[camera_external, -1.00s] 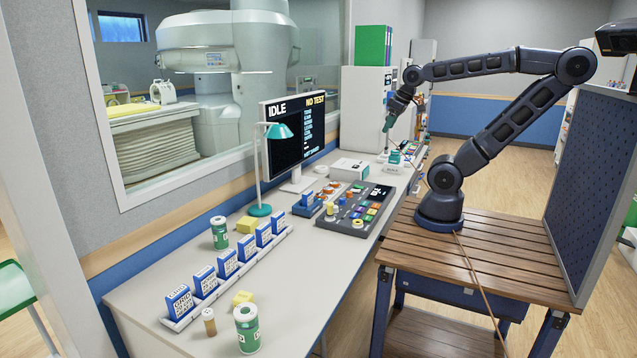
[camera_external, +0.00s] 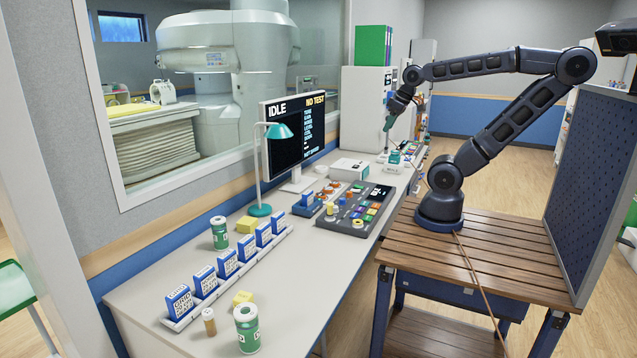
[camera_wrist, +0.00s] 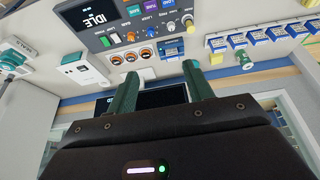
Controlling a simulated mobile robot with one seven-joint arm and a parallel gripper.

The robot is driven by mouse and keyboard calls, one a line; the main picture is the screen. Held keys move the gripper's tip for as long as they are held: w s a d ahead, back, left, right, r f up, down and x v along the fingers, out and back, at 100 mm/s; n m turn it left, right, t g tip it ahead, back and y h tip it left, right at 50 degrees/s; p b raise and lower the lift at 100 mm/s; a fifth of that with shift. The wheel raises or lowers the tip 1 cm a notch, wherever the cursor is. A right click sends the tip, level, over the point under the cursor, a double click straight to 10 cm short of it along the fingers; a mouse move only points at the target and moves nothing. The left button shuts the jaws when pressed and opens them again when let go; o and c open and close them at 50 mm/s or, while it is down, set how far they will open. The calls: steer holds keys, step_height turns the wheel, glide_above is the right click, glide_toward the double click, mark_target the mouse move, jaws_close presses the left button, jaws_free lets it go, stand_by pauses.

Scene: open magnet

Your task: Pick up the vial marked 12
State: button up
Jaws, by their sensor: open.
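My gripper (camera_external: 388,122) hangs over the far end of the long bench with its green fingers pointing down. In the wrist view my gripper (camera_wrist: 161,75) is open, with both green fingers apart and nothing between them. I cannot read a mark 12 on any vial in either view, so I cannot tell which thing is that vial. Small coloured items (camera_external: 412,152) stand at the far end near my gripper, too small to make out.
A white box (camera_external: 350,169), a dark control console (camera_external: 356,209), a monitor (camera_external: 291,127) and a teal lamp (camera_external: 261,210) stand along the bench. Blue cards (camera_external: 228,263) and green-labelled jars (camera_external: 247,330) are at the near end. A strip of bare bench (camera_external: 305,268) lies at the front.

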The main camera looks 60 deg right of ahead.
steer(key=w+a+r+n+g, duration=0.1)
steer(key=w+a+r+n, duration=0.15)
steer(key=w+a, duration=0.5)
steer(key=w+a+r+n, duration=0.25)
steer(key=w+a, duration=0.25)
steer(key=w, duration=0.6)
steer(key=w+a+f+n+g, duration=0.1)
steer(key=w+a+f+n, duration=0.1)
steer(key=w+a, duration=0.65)
steer(key=w+a+f+n+g, duration=0.1)
steer(key=w+a, duration=0.4)
steer(key=a, duration=0.7)
steer(key=w+a+f+n, duration=0.25)
steer(key=a+f, duration=0.35)
steer(key=a, duration=0.6)
steer(key=n+g, duration=0.2)
steer(key=n, duration=0.3)
glide_toward(210, 324)
steer(key=shift+w+d+f, duration=0.35)
steer(key=shift+d+f, duration=0.1)
steer(key=shift+d, duration=0.2)
step_height(210, 324, down, 5)
steer(key=shift+r, duration=0.2)
steer(key=shift+w+a+f, duration=0.1)
steer(key=shift+a+f, duration=0.05)
steer(key=shift+f, duration=2.95)
steer(key=c, duration=1.1)
steer(key=shift+o, duration=0.2)
